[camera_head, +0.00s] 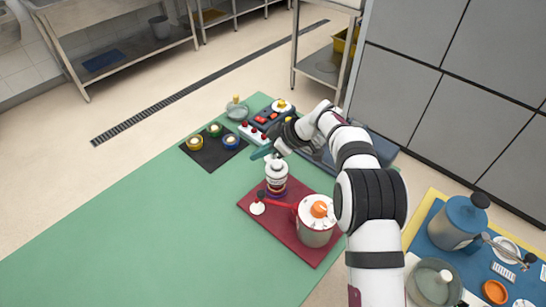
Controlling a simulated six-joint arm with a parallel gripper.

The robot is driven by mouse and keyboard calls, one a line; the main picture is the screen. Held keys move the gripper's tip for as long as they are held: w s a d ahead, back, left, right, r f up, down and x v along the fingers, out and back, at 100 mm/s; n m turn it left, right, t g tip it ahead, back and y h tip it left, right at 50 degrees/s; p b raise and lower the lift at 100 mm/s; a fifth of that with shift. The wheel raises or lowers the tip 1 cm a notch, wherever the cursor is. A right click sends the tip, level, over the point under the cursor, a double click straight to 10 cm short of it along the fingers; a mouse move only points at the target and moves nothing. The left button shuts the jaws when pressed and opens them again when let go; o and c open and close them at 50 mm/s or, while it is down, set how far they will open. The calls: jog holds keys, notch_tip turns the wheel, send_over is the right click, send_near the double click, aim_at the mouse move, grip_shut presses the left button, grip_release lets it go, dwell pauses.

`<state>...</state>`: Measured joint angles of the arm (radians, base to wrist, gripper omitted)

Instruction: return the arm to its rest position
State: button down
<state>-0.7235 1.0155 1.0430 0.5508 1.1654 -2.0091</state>
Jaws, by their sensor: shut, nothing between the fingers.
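My arm reaches up from the lower right, bends over at its wrist and ends in my gripper (267,150), above the green table (130,235). The gripper is small in the picture; its fingers look closed, with no object seen held in them. It is just above and behind a stacked white-and-dark canister (276,174) on the dark red tray (322,246). I cannot tell how much clearance lies between them. My forearm hides part of the table's right side.
A pot with an orange knob (315,232) stands on the red tray beside my arm. A black mat (207,153) holds several coloured jars. A red-buttoned panel (254,131) is behind the gripper. A blue-grey canister (459,224) stands at right. The table's left is clear.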

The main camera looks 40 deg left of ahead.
jog(key=w+d+r+m+t+h, duration=0.1)
jog(key=d+r+m, duration=0.2)
jog(key=d+r, duration=0.4)
jog(key=w+d+r+m, duration=0.25)
jog(key=d+r, duration=0.25)
jog(key=d, duration=0.5)
jog(key=s+d+r+m+t+h, duration=0.1)
jog(key=s+d+r+m, duration=0.1)
jog(key=s+d+m, duration=0.4)
jog(key=s+d+r+m+t+h, duration=0.15)
jog(key=d+m, duration=0.25)
jog(key=d, duration=0.5)
jog(key=s+d+f+m+h, duration=0.1)
jog(key=s+d+f+m, duration=0.2)
jog(key=s+d+m, duration=0.3)
jog(key=s+d+f+m+h, duration=0.1)
jog(key=s+d+f+m, duration=0.2)
jog(key=s+d+m, duration=0.3)
jog(key=s+d, duration=0.2)
jog(key=s, duration=0.3)
jog(key=shift+s+h, duration=0.2)
jog(key=shift+h, duration=0.15)
